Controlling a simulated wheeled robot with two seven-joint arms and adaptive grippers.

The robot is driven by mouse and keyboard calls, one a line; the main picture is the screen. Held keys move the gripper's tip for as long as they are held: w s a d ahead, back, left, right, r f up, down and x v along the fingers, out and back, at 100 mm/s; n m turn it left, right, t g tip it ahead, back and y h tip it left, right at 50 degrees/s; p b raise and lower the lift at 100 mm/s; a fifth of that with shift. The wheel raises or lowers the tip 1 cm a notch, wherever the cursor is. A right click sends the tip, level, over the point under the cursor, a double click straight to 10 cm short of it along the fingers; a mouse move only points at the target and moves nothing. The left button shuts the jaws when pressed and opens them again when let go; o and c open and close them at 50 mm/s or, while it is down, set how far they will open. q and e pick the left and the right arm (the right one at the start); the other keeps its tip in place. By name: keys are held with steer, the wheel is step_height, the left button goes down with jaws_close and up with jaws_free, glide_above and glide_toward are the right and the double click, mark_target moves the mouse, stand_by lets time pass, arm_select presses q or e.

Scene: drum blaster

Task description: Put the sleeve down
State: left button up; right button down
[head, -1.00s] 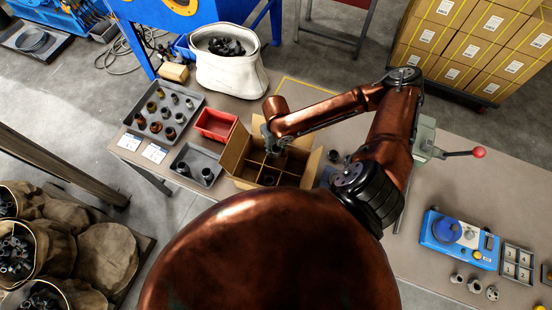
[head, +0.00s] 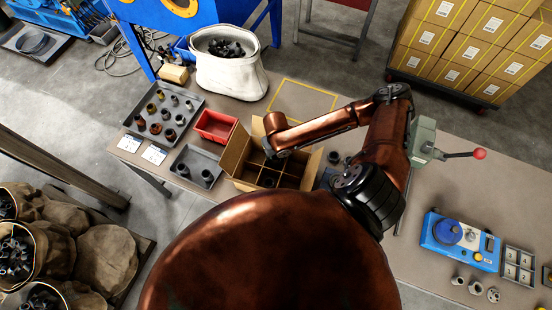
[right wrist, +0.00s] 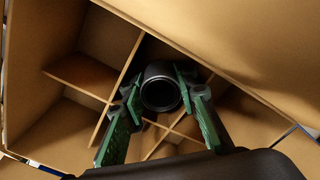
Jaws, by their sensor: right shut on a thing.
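A dark round sleeve (right wrist: 162,94) shows in the right wrist view, its open end facing the camera. My right gripper (right wrist: 160,88), with green fingers, is shut on it from both sides. Below and around them is the open cardboard box (right wrist: 85,75) with crossing dividers. In the head view the box (head: 236,150) stands on the table and my right gripper (head: 276,154) is at its opening, partly hidden by my arm. The sleeve is hidden there, and I cannot tell which compartment it is over or in. My left gripper is not in view.
A red bin (head: 215,126), a grey tray of several parts (head: 188,133) and a smaller tray (head: 197,166) stand left of the box. A white sack (head: 230,75) is behind. A blue device (head: 459,240) sits at right. A yellow-outlined area (head: 305,96) is clear.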

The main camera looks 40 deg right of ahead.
steer(key=shift+f, duration=0.35)
steer(key=c, duration=1.8)
jaws_free()
step_height(320, 180, up, 13)
steer(key=shift+r, duration=0.1)
